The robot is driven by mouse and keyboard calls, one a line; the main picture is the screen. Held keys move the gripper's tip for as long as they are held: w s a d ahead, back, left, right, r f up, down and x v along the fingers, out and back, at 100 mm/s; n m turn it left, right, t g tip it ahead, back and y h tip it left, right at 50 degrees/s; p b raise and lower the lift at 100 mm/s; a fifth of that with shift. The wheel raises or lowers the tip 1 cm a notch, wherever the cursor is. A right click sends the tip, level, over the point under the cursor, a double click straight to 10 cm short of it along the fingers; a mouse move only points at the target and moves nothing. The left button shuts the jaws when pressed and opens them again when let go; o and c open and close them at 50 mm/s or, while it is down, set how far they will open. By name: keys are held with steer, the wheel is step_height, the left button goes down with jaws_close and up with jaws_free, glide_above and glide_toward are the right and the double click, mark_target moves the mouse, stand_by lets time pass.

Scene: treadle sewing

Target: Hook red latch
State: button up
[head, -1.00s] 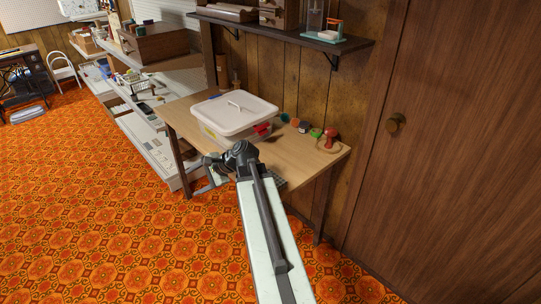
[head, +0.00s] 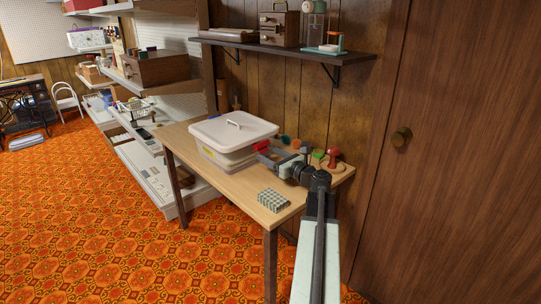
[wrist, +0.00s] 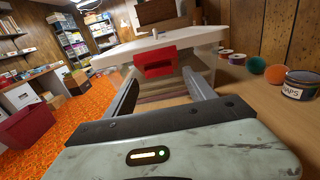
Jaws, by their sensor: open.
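The red latch (wrist: 160,62) hangs on the near side of the white-lidded box, centred just beyond my gripper in the wrist view. In the head view the latch (head: 261,145) is a small red patch on the box's right side. The box (head: 216,158) is pale and see-through, with a white lid (head: 234,128) and a handle on top; it stands on the wooden table. My gripper (wrist: 158,82) is open, its two fingers apart on either side of the latch's line. It also shows in the head view (head: 267,155). I cannot tell whether the fingertips touch the box.
A green-and-white gridded block (head: 273,200) lies on the table's front part. Small coloured jars and a red-topped stamp (head: 333,158) stand right of the box; a labelled tin (wrist: 301,84) shows close on the right. A shelf (head: 285,46) hangs above. The table's front left is clear.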

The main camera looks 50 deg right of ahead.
mark_target(263, 144)
steer(key=shift+w, duration=0.7)
steer(key=c, duration=1.2)
steer(key=shift+d, duration=0.55)
steer(key=shift+c, duration=0.9)
steer(key=shift+a+r+p, duration=0.4)
steer(key=shift+a+p, duration=0.15)
steer(key=shift+p, duration=0.3)
steer(key=r+g+p, duration=0.2)
steer(key=p, duration=0.3)
steer(key=shift+w, duration=0.1)
steer(key=g+p, duration=0.1)
steer(key=p, duration=0.1)
steer(key=r+p, duration=0.1)
steer(key=p, duration=0.2)
steer(key=shift+w+g, duration=0.25)
steer(key=shift+g, duration=0.15)
steer(key=g+p, duration=0.2)
steer(key=p, duration=0.1)
steer(key=w+r+g+p, duration=0.1)
steer(key=g+p, duration=0.1)
steer(key=p, duration=0.2)
steer(key=w+g+p, duration=0.1)
steer(key=p, duration=0.3)
steer(key=shift+d+r+g+y, duration=0.1)
steer(key=shift+r+g+y, duration=0.2)
steer(key=shift+r+g, duration=0.1)
steer(key=shift+w+g+p, duration=0.15)
steer(key=shift+g+p, duration=0.15)
steer(key=shift+p, duration=0.3)
steer(key=shift+f, duration=0.1)
